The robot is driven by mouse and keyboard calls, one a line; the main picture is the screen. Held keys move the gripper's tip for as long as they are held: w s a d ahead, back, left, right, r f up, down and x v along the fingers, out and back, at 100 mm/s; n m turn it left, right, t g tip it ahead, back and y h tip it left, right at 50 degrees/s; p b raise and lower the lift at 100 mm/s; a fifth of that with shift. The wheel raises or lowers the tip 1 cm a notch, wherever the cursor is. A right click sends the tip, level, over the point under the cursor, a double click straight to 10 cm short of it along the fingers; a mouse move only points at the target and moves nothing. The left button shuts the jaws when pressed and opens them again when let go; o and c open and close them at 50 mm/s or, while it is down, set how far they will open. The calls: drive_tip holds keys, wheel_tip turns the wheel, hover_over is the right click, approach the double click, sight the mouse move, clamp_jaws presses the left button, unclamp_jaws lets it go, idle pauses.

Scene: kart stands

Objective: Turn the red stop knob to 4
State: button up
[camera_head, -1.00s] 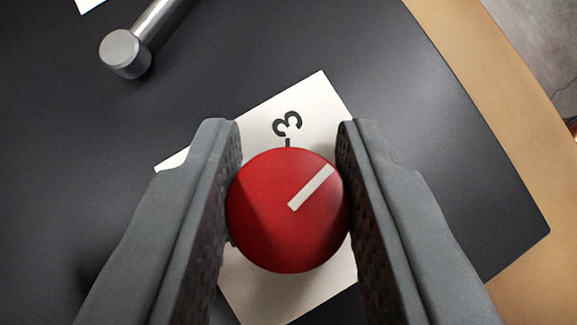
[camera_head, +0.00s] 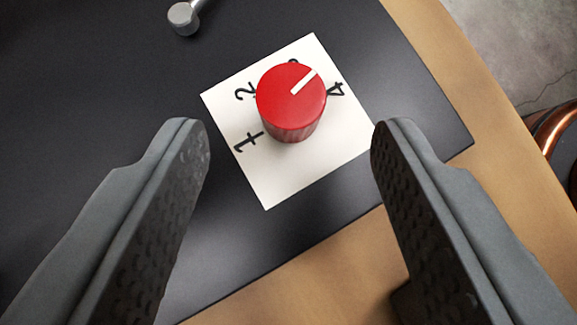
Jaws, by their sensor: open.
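The red stop knob (camera_head: 291,104) stands on a white square plate (camera_head: 271,185) with printed numbers. The 1 is at lower left, the 2 at upper left, the 4 (camera_head: 337,91) at right; the 3 is mostly hidden behind the knob. The white pointer line on the knob's top points to the upper right, near the 4, perhaps slightly to the 3 side; the slanted view makes the exact alignment hard to tell. My gripper (camera_head: 290,132) is open and empty. Its fingers are spread wide, apart from the knob, which shows beyond them.
The plate lies on a dark panel (camera_head: 95,90) edged by a tan wooden surface (camera_head: 440,60). A metal lever (camera_head: 184,17) with a round end is at the top left. A copper-coloured curved object (camera_head: 556,133) shows at the right edge.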

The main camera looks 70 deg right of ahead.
drive_tip(key=v, duration=1.1)
